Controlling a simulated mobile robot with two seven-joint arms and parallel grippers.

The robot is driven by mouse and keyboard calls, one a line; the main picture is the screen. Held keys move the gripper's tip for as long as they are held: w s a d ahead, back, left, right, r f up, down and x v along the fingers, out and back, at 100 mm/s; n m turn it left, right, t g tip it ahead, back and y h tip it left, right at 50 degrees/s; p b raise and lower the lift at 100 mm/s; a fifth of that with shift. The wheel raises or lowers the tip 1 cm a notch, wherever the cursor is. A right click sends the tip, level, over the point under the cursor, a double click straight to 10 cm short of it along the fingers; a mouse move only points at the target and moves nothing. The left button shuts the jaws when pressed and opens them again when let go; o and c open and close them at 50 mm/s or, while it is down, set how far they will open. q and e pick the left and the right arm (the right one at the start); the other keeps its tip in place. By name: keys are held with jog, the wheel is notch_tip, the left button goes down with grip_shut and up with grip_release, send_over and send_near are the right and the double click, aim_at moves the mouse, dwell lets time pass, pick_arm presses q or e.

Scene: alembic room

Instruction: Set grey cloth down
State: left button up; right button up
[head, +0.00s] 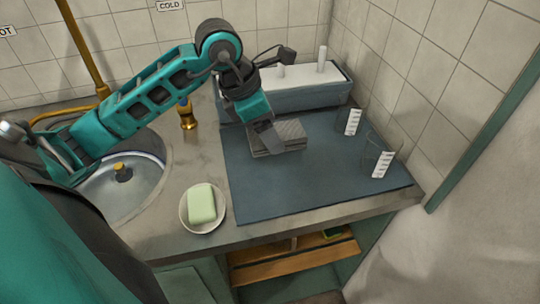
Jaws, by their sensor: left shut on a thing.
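The grey cloth (291,135) is a folded, ribbed grey block on the dark blue mat (290,190), toward its back left. My left gripper (266,143) reaches down over the cloth's left part and is shut on it. The cloth appears to be at or just above the mat; I cannot tell whether it touches. The gripper hides part of the cloth's left side. My right gripper is not in view.
A blue-grey trough (300,97) stands behind the mat. Two glass beakers (350,122) (379,162) stand at the mat's right. A soap dish (187,221) with green soap (201,204) and a sink (120,190) are left. The mat's front is clear.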

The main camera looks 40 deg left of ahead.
pick_arm(q)
jog(key=shift+f, duration=3.95)
jog(key=o, duration=0.9)
jog(key=shift+f, duration=0.1)
jog(key=shift+o, duration=0.2)
jog(key=v, duration=1.2)
